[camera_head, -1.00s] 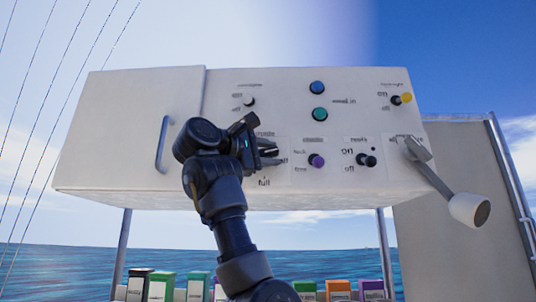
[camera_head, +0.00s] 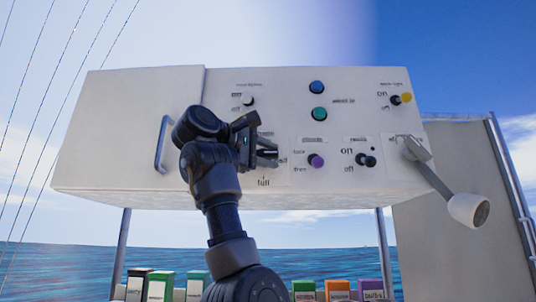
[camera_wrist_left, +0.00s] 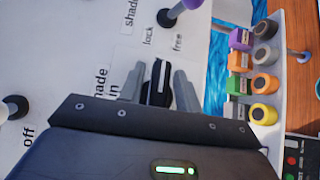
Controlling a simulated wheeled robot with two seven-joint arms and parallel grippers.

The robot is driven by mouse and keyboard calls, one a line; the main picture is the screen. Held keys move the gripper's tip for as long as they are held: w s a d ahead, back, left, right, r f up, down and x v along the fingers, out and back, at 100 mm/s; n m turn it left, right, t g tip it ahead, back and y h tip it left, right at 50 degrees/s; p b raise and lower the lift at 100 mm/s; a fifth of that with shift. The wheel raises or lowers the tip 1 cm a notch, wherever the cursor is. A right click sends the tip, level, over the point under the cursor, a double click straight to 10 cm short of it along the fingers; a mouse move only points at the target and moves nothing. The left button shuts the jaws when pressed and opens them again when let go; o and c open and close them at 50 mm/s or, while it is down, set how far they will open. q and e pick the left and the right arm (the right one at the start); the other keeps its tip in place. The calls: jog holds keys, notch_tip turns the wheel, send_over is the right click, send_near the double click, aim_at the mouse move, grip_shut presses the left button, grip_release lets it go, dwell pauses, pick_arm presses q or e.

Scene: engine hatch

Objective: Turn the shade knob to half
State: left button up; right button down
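The shade knob (camera_wrist_left: 158,84) is black with a white line and sits between the two fingers of my left gripper (camera_wrist_left: 159,88) in the left wrist view. The line runs nearly straight up in that view, away from the camera's lower edge. I cannot tell whether the fingers touch the knob or leave thin gaps. In the head view my left gripper (camera_head: 268,152) is at the panel (camera_head: 225,185), one finger above the other, and the arm hides most of the knob. The "full" label (camera_head: 264,182) shows below it; the "half" label is partly covered. My right gripper is not in view.
A purple-tipped knob (camera_head: 316,161) is just right of the gripper, with a black on/off knob (camera_head: 366,160) beyond. A small knob (camera_head: 248,101) and blue (camera_head: 317,87) and green (camera_head: 319,114) buttons are above. A handle (camera_head: 162,145) is left, a lever (camera_head: 440,182) right.

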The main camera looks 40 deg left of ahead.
pick_arm(q)
jog(key=shift+o, duration=0.6)
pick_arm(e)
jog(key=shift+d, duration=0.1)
pick_arm(q)
jog(key=shift+s, duration=0.25)
jog(key=s+a+b, duration=0.1)
jog(key=s+b, duration=0.4)
jog(key=s, duration=0.5)
jog(key=shift+a, duration=0.25)
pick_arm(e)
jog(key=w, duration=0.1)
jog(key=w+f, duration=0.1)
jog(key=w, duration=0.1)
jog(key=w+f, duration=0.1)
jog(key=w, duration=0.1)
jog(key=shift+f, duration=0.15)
